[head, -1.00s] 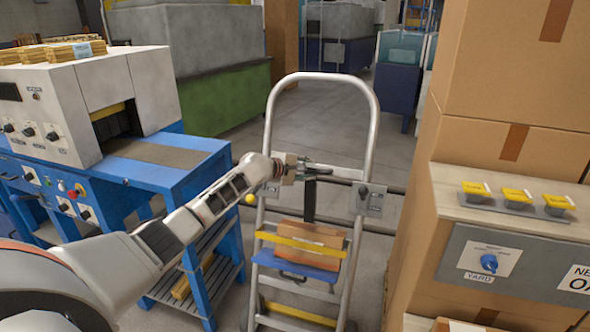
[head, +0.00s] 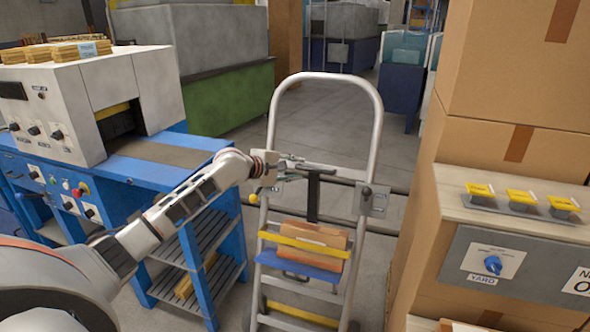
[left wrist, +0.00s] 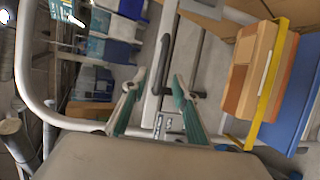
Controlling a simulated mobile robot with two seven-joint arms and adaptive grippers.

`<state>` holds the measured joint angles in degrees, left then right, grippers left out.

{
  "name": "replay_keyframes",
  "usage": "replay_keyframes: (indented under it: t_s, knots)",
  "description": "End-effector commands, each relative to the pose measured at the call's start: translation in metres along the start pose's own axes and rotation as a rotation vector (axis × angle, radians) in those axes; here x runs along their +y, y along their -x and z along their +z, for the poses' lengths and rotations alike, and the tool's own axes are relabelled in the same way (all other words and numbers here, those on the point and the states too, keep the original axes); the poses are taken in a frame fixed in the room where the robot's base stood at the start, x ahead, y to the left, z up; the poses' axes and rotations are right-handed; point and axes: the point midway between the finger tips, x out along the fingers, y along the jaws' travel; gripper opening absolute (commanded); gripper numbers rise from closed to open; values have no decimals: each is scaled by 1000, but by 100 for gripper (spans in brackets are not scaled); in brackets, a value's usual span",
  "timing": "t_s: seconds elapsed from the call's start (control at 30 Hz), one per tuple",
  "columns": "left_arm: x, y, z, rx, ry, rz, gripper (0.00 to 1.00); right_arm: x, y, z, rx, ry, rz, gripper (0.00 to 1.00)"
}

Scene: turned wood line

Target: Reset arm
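My left arm reaches in from the left in the head view. Its gripper (head: 292,169) is beside the left upright of a silver hand truck (head: 374,130), near its crossbar. In the left wrist view my left gripper (left wrist: 157,88) shows two green-padded fingers spread apart, with nothing held between them. The truck's rails and a dark bar lie beyond the fingers; I cannot tell whether they touch. My right gripper is in neither view.
A blue machine bench (head: 205,144) stands left, close to my arm. Stacked cardboard boxes (head: 500,90) and a control panel (head: 520,262) with yellow switches stand right.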

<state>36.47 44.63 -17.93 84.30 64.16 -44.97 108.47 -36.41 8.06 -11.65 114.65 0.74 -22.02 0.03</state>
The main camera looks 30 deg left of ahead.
Motion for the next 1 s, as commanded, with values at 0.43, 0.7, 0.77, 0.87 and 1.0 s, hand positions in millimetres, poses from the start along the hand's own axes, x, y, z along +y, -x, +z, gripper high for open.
replay_keyframes:
  t_s: [0.43, 0.7, 0.77, 0.87, 1.0]
  knots:
    - [-8, -2, 3, -3, -18, -6, 29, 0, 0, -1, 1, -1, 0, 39]
    - [-134, -12, 58, -48, -358, -72, 29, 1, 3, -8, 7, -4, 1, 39]
    - [-171, -8, 75, -64, -470, -83, 29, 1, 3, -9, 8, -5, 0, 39]
    - [-231, 4, 105, -93, -658, -96, 29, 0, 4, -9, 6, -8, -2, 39]
    - [-307, 33, 146, -131, -913, -106, 29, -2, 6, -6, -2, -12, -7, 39]
